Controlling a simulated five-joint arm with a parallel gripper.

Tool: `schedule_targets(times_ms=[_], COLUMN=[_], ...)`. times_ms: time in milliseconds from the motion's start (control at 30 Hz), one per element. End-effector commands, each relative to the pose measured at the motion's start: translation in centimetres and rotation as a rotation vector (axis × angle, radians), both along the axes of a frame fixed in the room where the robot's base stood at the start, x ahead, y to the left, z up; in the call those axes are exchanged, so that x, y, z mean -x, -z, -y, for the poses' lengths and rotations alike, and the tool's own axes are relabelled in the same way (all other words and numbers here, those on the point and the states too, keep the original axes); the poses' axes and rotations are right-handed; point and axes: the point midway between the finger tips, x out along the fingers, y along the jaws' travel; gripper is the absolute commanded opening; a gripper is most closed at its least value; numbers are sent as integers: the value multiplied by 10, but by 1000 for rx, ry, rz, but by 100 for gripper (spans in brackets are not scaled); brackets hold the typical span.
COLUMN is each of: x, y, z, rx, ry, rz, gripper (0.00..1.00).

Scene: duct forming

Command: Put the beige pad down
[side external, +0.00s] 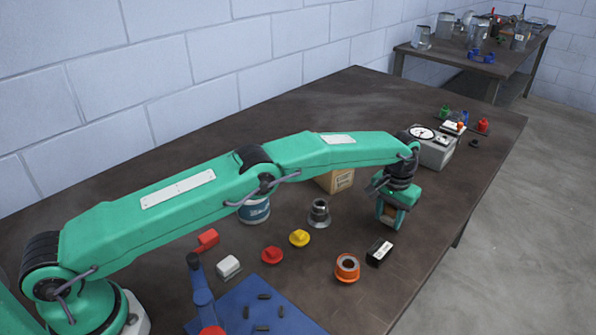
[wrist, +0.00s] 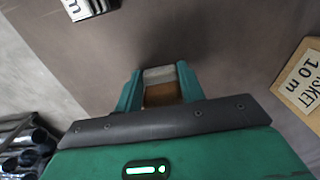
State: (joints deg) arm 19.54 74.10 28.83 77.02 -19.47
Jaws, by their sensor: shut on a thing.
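My gripper (side external: 391,214) points down over the right part of the dark table (side external: 310,105). In the wrist view my gripper (wrist: 160,90) has its two green fingers closed on the sides of the beige pad (wrist: 159,76), which has a pale face and a brown face. In the side external view only a small brownish bit of it shows between the fingers. I cannot tell whether its underside touches the table.
A black-and-white box (side external: 380,252) and an orange ring-shaped part (side external: 347,268) lie in front of my gripper. A cardboard box (side external: 336,181) and a metal fitting (side external: 319,213) stand to its left. A grey gauge box (side external: 434,151) stands behind. Bare table lies to the right.

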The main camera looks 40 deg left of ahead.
Motion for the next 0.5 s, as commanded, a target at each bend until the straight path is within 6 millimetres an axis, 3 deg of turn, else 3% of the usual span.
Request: schedule_targets(times_ms=[233, 267, 300, 367, 500], x=[0, 0, 0, 0, 0], y=[3, 3, 3, 3, 3], z=[0, 0, 0, 0, 0], rx=[0, 0, 0, 0, 0], ry=[0, 0, 0, 0, 0], rz=[0, 0, 0, 0, -1], gripper=[13, 45, 53, 61, 61])
